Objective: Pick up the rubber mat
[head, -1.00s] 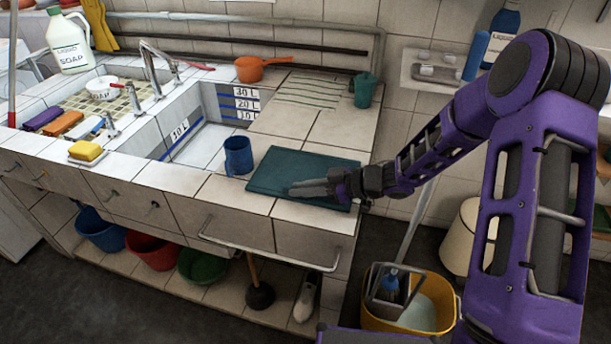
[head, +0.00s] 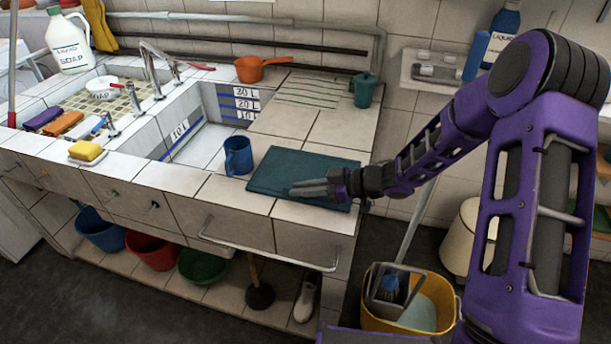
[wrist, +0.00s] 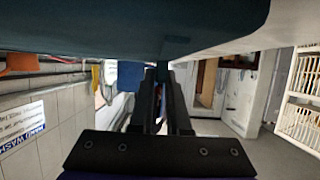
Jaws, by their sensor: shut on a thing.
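The rubber mat (head: 282,172) is a flat dark teal sheet on the tiled counter, to the right of the sink basin. My gripper (head: 308,188) is at the mat's front right part, its fingers pointing left across it. It is shut on the mat; the exact grip is hard to see. In the wrist view the mat (wrist: 120,28) fills the top as a dark band, and the fingers (wrist: 156,85) reach up to its edge. The mat looks flat, and I cannot tell any gap under it.
A blue mug (head: 238,156) stands just left of the mat, by the basin. An orange pot (head: 262,68) and a green cup (head: 365,90) stand at the back. A yellow mop bucket (head: 405,300) is on the floor below my arm. A metal rail (head: 270,256) runs along the counter front.

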